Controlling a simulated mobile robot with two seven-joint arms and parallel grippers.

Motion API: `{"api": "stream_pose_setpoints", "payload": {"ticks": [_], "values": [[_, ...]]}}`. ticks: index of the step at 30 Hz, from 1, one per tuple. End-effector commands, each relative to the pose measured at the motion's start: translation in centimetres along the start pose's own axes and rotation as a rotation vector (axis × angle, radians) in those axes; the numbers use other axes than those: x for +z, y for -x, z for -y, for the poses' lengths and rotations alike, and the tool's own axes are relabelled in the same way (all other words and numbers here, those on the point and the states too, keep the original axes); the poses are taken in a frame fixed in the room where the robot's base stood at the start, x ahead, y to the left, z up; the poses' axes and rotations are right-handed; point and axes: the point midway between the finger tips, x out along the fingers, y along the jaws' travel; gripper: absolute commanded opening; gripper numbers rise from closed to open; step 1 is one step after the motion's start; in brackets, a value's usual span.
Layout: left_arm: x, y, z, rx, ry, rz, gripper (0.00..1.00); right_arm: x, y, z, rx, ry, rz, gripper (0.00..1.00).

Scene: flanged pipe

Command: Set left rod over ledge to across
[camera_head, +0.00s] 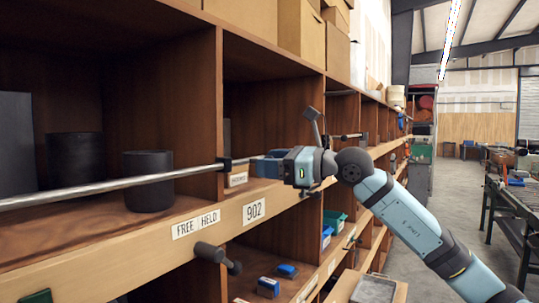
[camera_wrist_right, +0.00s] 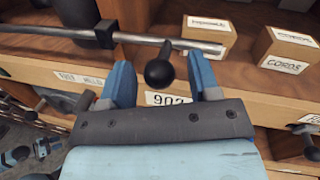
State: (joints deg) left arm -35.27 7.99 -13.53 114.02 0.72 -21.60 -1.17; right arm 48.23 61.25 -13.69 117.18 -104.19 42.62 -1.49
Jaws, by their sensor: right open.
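A long grey metal rod (camera_head: 120,183) runs along the front of the shelf from the left edge to my right gripper. It passes through a black bracket (camera_head: 226,164). In the right wrist view the rod (camera_wrist_right: 60,33) crosses the top, with the bracket (camera_wrist_right: 106,34) on it and its end free on the right. A dark ball knob (camera_wrist_right: 160,72) on a short stem sits just below the rod. My right gripper (camera_head: 260,166) is open; in its wrist view its blue fingers (camera_wrist_right: 160,62) stand on either side of the knob with visible gaps. My left gripper is out of view.
The wooden ledge carries a FREE HELD label (camera_head: 196,223) and a 902 label (camera_head: 254,210). A dark handle (camera_head: 210,252) sticks out below. The aisle at right is clear.

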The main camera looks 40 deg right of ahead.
Motion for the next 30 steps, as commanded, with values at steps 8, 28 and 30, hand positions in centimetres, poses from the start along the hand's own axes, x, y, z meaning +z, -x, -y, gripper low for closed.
{"api": "stream_pose_setpoints", "payload": {"ticks": [8, 28, 30], "values": [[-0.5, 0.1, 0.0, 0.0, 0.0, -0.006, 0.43, 0.0, -0.6, -0.1, 0.0, 0.001, 0.0, 0.56], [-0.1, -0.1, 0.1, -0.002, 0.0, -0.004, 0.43, -0.4, -0.3, 1.3, -0.003, -0.001, -0.002, 0.0], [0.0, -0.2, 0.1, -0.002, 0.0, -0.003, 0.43, -0.6, 0.0, 2.4, -0.004, -0.001, -0.002, 0.0]]}}
